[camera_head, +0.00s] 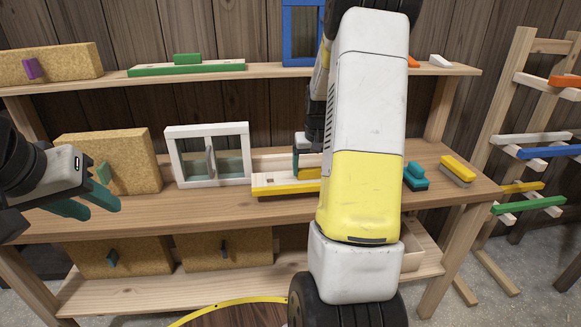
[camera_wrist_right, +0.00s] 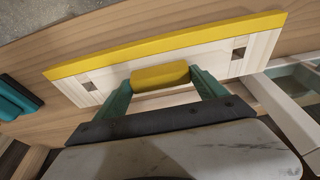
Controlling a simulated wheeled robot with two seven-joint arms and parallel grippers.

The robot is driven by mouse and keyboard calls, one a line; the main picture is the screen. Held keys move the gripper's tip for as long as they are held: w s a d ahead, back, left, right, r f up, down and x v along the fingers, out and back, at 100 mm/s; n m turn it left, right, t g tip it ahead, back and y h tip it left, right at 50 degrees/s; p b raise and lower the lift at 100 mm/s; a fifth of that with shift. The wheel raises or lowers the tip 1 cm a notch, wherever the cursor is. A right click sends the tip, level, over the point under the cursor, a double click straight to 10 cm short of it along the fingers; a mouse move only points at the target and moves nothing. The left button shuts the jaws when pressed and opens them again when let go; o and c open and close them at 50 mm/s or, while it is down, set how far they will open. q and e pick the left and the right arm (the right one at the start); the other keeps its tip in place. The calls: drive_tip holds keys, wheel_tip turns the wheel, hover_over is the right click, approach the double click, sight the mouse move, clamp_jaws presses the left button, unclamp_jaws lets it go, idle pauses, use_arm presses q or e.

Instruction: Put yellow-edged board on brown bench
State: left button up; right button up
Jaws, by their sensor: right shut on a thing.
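The yellow-edged board (camera_head: 265,185) is a pale wooden strip with a yellow long edge and a yellow handle. It is at the wooden bench top (camera_head: 220,203), right of the white frame; I cannot tell whether it rests there or is held just above. My right gripper (camera_head: 303,160) is shut on its yellow handle (camera_wrist_right: 160,75), one teal finger at each end in the right wrist view. My right arm hides the board's right part in the head view. My left gripper (camera_head: 92,203) is open and empty in front of the bench, at the left.
A white frame (camera_head: 207,128) and a cork board (camera_head: 118,160) stand on the bench. Teal (camera_head: 415,176) and yellow (camera_head: 458,170) handled blocks lie to the right. An upper shelf (camera_head: 270,76) runs above. A round brown top with a yellow rim (camera_head: 235,303) is at the bottom.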

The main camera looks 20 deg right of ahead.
sight(312, 168)
drive_tip(key=shift+w+d, duration=0.2)
drive_tip(key=shift+w, duration=0.25)
drive_tip(key=shift+w+d, duration=0.2)
drive_tip(key=shift+w, duration=0.25)
drive_tip(key=shift+f, duration=1.8)
drive_tip(key=shift+f, duration=0.15)
drive_tip(key=o, duration=2)
drive_tip(key=shift+s, duration=0.1)
drive_tip(key=d+v, duration=0.1)
drive_tip(key=v, duration=1.1)
drive_tip(key=s+a+r+n+t+y, duration=0.1)
drive_tip(key=s+a+r, duration=0.4)
drive_tip(key=a, duration=0.2)
drive_tip(key=s+a+r+n+t, duration=0.1)
drive_tip(key=s+a+r, duration=0.4)
drive_tip(key=a, duration=0.2)
drive_tip(key=s+a+y, duration=0.1)
drive_tip(key=s+a, duration=0.3)
drive_tip(key=s, duration=0.2)
drive_tip(key=s+a+n+t, duration=0.1)
drive_tip(key=s+a, duration=0.3)
drive_tip(key=s, duration=0.3)
drive_tip(key=shift+s+a+r+y, duration=0.2)
drive_tip(key=shift+s+r+y, duration=0.15)
drive_tip(key=shift+r+y, duration=0.05)
